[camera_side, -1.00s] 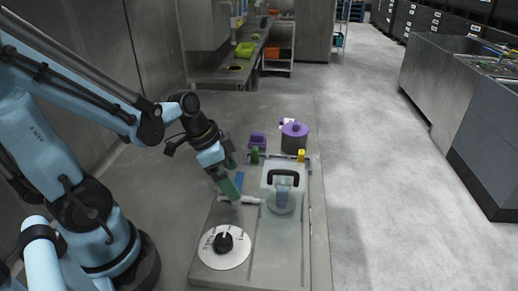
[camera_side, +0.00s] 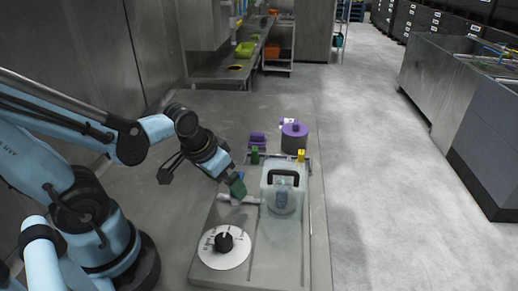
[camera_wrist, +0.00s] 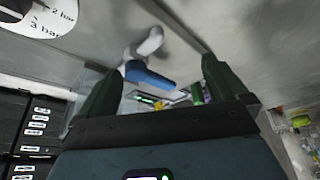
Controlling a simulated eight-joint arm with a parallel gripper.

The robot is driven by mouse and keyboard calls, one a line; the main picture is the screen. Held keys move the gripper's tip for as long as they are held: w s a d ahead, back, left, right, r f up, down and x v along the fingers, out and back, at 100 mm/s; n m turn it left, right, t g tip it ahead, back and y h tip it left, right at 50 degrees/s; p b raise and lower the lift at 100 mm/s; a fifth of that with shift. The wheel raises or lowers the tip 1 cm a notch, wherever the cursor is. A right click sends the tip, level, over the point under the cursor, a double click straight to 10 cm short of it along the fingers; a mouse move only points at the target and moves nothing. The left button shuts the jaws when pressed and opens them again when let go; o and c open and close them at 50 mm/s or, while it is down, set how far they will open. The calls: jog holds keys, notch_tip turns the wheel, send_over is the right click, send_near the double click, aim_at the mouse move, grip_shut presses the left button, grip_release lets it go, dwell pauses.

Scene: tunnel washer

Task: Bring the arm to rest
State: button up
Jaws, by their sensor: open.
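My gripper (camera_side: 237,188) is tilted down and to the right over the left side of the grey work panel, left of the clear box. In the wrist view its two green fingers (camera_wrist: 160,85) stand wide apart, with nothing gripped. A blue and white handle-like piece (camera_wrist: 148,74) shows in the wrist view beyond the gap between the fingers. In the side view its white part (camera_side: 250,200) lies beside the fingertips, and the fingers hide most of the blue part. I cannot tell whether they touch it.
A clear box (camera_side: 268,205) with a black handle stands right of my gripper. A white dial (camera_side: 212,258) with a black knob is in front. A purple-lidded pot (camera_side: 295,138), a purple block (camera_side: 257,139) and small green and yellow pieces stand behind. The floor at right is clear.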

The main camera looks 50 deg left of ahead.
jog(key=shift+s+d+n, duration=0.1)
jog(key=shift+s+n, duration=0.05)
jog(key=shift+n, duration=0.35)
jog(key=shift+y, duration=0.3)
